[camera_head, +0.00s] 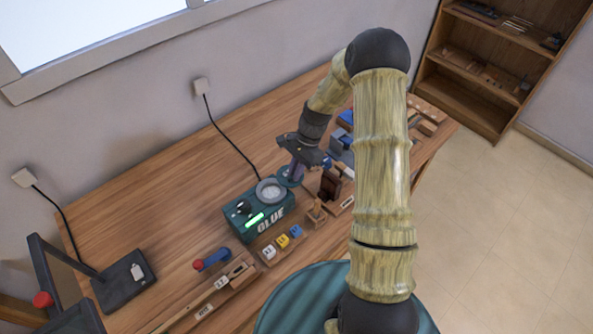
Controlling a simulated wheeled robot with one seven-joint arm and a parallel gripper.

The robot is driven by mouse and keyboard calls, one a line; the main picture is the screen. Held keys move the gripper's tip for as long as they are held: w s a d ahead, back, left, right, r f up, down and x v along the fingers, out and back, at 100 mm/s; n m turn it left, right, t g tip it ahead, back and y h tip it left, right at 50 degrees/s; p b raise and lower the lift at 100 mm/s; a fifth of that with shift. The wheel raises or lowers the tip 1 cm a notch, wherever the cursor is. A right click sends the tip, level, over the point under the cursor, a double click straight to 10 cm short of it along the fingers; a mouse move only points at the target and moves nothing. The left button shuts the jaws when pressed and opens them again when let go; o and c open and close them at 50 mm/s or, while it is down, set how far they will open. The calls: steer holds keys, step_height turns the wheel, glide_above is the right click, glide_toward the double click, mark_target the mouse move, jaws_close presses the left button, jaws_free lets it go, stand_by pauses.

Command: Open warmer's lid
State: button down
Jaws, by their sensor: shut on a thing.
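The glue warmer (262,222) is a dark green box marked GLUE, with a lit green strip and a dark knob on it. It stands on the wooden bench. Its round pot opening (270,190) shows a pale inside and looks uncovered. The warmer's lid (287,182), a dark green disc, is off to the right of the opening, at its edge. My gripper (296,172) is over the lid and shut on it, seen from behind. The exact contact of the fingers is too small to make out.
Colored blocks (282,241) sit in a wooden holder before the warmer. A black stand (124,280) is at the left. The bench behind the warmer (160,190) is clear apart from a cord.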

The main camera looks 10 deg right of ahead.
steer(key=shift+w+r, duration=0.1)
steer(key=c, duration=1.5)
jaws_free()
steer(key=shift+o, duration=0.2)
steer(key=b+v, duration=0.2)
steer(key=v, duration=1.5)
steer(key=shift+r, duration=0.15)
steer(key=s+a+n+t+h, duration=0.2)
steer(key=s+n, duration=0.4)
steer(key=s, duration=0.4)
steer(key=s+a+n+t+h, duration=0.2)
steer(key=s+n, duration=0.4)
steer(key=s, duration=0.4)
steer(key=shift+s+a+f+n+t, duration=0.3)
steer(key=shift+a, duration=0.15)
